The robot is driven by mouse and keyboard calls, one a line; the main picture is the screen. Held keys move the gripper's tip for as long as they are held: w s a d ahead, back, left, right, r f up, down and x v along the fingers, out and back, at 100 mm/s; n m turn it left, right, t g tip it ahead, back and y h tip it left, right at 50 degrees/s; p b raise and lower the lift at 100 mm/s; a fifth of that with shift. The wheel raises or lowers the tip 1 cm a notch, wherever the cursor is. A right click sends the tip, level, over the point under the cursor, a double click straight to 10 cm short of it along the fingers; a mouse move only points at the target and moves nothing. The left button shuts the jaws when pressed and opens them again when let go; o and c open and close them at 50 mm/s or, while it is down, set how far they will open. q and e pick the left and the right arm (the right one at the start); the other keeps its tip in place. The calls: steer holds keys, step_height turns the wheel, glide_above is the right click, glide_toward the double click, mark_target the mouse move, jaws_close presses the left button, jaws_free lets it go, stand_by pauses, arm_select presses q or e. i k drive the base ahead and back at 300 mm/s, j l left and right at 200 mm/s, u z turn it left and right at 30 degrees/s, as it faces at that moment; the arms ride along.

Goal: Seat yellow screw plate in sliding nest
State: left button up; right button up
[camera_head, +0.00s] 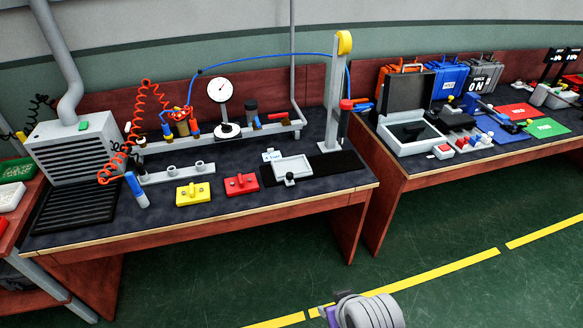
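The yellow screw plate (193,193) lies flat near the front edge of the left table, with small raised parts on top. The sliding nest looks like the pale, shallow rectangular tray (308,174) to its right, set on a black strip with a dark knob at its front. The tray looks empty. A small label stands at its back left. A red plate (241,183) of similar shape lies between the two. Neither gripper shows in this view. A grey ribbed part with a bit of purple, at the bottom edge, seems to be mine.
A grey post (335,95) with a yellow top stands behind the nest. A dial gauge (221,92), a coiled orange hose (118,155) and a vented grey box (78,151) stand further back or left. A blue-handled tool (134,186) stands left of the yellow plate. Green floor lies in front.

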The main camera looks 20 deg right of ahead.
mark_target(287, 169)
steer(key=i+l, duration=0.1)
steer(key=i, duration=1.05)
steer(key=j+u, duration=0.05)
